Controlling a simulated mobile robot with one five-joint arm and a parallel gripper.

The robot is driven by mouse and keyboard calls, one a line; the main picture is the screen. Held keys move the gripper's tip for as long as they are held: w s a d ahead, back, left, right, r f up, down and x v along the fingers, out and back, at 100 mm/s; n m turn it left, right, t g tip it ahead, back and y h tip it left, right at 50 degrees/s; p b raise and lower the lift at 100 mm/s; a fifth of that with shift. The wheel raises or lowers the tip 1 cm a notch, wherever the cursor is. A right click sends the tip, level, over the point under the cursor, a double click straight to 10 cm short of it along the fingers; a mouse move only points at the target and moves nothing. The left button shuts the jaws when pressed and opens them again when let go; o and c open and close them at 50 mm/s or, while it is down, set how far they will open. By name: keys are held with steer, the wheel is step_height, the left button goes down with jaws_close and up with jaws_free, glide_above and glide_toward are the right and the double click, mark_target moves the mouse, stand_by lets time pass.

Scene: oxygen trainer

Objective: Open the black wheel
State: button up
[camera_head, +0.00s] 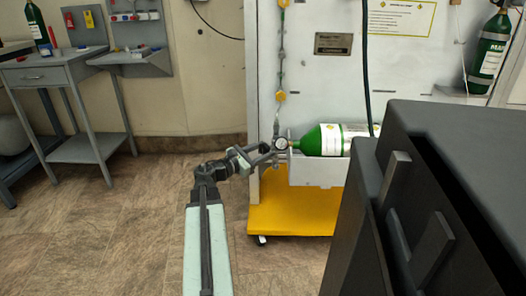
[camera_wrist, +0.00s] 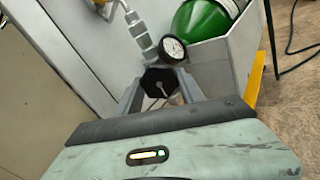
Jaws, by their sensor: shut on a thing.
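The black wheel (camera_wrist: 159,82) shows in the wrist view as a dark knob just below the round pressure gauge (camera_wrist: 173,48). My gripper (camera_wrist: 158,88) is shut on the wheel, with one grey finger on each side of it. In the head view my gripper (camera_head: 268,152) reaches the valve end of the green cylinder (camera_head: 325,140), beside the gauge (camera_head: 281,143). The wheel itself is small and mostly hidden by my gripper there. The cylinder lies on its side in a white holder (camera_head: 316,172).
The white trainer panel (camera_head: 330,70) stands on a yellow wheeled base (camera_head: 290,210). A chain-like line of fittings (camera_head: 281,60) runs down to the valve. A large dark box shape fills the right foreground. A grey table (camera_head: 55,70) stands at the left, with open floor between.

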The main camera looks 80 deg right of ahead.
steer(key=o, duration=1.4)
steer(key=shift+c, duration=0.2)
steer(key=shift+w, duration=0.1)
steer(key=v, duration=0.7)
steer(key=shift+w+a, duration=0.2)
steer(key=shift+a, duration=0.1)
